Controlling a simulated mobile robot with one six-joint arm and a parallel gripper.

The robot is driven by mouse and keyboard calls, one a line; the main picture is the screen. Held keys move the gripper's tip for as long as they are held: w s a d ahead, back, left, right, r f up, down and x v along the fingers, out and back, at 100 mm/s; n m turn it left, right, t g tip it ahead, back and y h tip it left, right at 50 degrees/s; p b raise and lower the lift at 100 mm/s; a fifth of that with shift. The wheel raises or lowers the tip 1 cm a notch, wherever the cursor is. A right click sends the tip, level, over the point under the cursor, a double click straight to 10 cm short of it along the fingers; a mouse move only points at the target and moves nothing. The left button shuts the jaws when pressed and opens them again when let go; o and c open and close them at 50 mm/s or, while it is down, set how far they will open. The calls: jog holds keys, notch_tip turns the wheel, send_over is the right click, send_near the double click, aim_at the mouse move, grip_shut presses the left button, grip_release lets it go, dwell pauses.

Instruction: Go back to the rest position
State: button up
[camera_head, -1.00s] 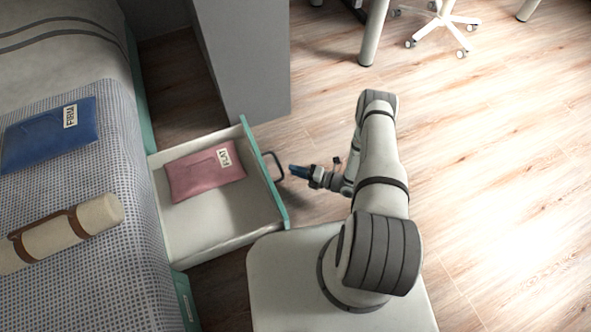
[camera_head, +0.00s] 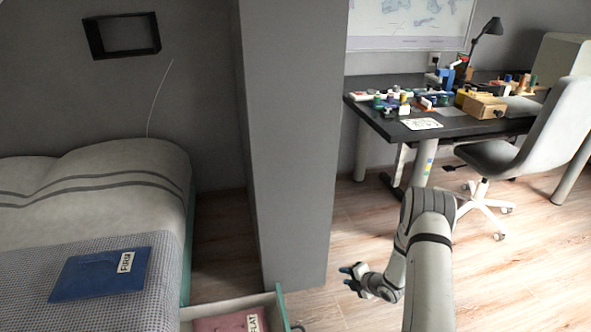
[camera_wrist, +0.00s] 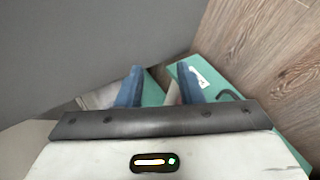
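My gripper (camera_head: 350,276) is raised over the floor in front of the grey pillar, to the right of the open drawer. Its two blue fingers stand apart with nothing between them, as the wrist view (camera_wrist: 158,88) also shows. In the wrist view the teal drawer front (camera_wrist: 205,88) and its dark handle lie beyond the fingers. My arm is folded at the lower right of the head view.
The open drawer (camera_head: 281,305) holds a pink packet (camera_head: 232,322) labelled FLAT. A blue packet (camera_head: 100,272) labelled FIRM lies on the bed (camera_head: 70,235). A grey pillar (camera_head: 290,150) stands behind my gripper. A cluttered desk (camera_head: 455,125) and a chair (camera_head: 545,130) stand right.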

jog(key=w+d+r+m+h+p, duration=0.1)
jog(key=d+r+m+h+p, duration=0.15)
jog(key=r, duration=0.95)
jog(key=w+d+r+m+h+p, duration=0.15)
jog(key=r+m+p, duration=0.25)
jog(key=r, duration=0.8)
jog(key=s+r+m+g+h+p, duration=0.1)
jog(key=s+r+m+h+p, duration=0.35)
jog(key=r, duration=1.35)
jog(key=s+a+r+m+g+p, duration=0.1)
jog(key=s+r+m+p, duration=0.3)
jog(key=s+r, duration=0.4)
jog(key=s+a+r+m+g+y+p, duration=0.1)
jog(key=s+a+r+m+g+p, duration=0.1)
jog(key=s+r, duration=0.6)
jog(key=s+a+r+m+g+y+p, duration=0.1)
jog(key=s+a+r+m+p, duration=0.3)
jog(key=s, duration=1.2)
notch_tip(320, 180, up, 4)
jog(key=m+g+p, duration=0.1)
jog(key=m+p, duration=0.1)
jog(key=m, duration=0.2)
jog(key=shift+s, duration=0.3)
jog(key=shift+a, duration=0.1)
